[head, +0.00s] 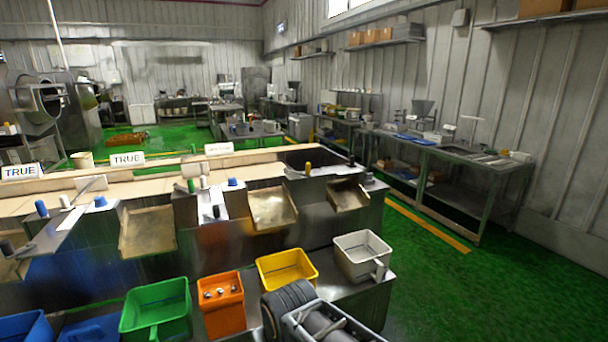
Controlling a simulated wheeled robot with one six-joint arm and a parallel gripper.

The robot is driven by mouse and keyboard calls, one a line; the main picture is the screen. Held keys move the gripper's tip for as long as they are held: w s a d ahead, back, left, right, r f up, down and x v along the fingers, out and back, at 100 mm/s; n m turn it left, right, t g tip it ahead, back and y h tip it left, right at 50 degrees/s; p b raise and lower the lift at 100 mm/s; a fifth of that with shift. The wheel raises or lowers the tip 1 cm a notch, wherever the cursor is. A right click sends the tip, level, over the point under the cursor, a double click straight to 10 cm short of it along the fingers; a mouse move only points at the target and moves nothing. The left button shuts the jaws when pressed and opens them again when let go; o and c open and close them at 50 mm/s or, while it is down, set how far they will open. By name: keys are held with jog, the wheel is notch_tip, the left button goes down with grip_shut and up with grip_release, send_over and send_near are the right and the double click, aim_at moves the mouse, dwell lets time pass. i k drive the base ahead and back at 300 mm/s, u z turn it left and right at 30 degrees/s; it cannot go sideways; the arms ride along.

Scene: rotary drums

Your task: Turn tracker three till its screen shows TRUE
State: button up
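Three small white screens stand along the back of the long steel bench. The left screen (21,172) and the middle screen (127,159) read TRUE in dark letters. The right screen (218,148) carries faint reddish writing too small to read. No number shows to tell which is tracker three. Coloured knobs stand along the bench: blue knobs (41,208) at left, a green knob (191,186), a blue knob (232,182) and a yellow knob (308,168) at right. My gripper's fingers do not show; what seems to be part of my arm is at the bottom.
A green bin (157,303), an orange box (221,302), a yellow bin (286,267) and a white bin (361,255) stand along the bench's lower front shelf. A steel table (455,160) lines the right wall. The green floor (450,290) at right is free.

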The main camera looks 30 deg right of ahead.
aim_at(232, 180)
jog(key=z, duration=0.25)
jog(key=i, duration=0.95)
